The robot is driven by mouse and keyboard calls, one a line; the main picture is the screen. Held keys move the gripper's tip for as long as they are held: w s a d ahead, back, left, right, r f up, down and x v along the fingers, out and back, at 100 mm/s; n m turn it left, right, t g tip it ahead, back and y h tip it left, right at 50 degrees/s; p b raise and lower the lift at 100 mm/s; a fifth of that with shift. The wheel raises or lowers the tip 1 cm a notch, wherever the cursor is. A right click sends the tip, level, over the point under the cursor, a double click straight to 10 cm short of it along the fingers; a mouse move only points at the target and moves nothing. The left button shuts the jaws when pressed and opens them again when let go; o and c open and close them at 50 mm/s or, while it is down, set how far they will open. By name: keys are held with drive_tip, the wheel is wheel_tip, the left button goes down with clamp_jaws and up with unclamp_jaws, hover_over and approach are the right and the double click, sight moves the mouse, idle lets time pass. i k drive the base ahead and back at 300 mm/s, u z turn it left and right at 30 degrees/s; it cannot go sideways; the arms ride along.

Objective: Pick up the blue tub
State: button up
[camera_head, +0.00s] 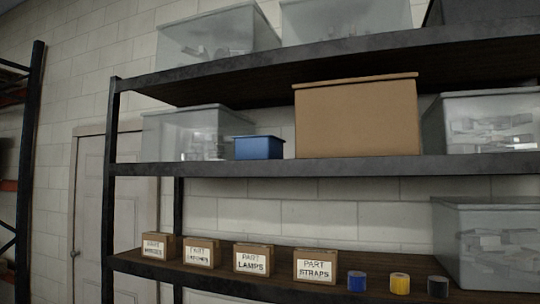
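The blue tub (258,148) is a small lidded box on the middle shelf (330,167) of a dark metal rack. It stands upright near the shelf's front edge, between a clear plastic bin on its left and a large brown cardboard box on its right. Its front is unobstructed. My gripper is not in this view.
The clear bin (183,134) and brown box (357,118) stand close on either side of the tub. The upper shelf (350,50) hangs above. Below are small labelled boxes (253,259) and tape rolls (400,283). A rack post (110,180) stands left, with a door behind.

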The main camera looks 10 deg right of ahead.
sight(258, 146)
drive_tip(key=u, duration=0.1)
drive_tip(key=i, duration=0.95)
drive_tip(key=z, duration=0.05)
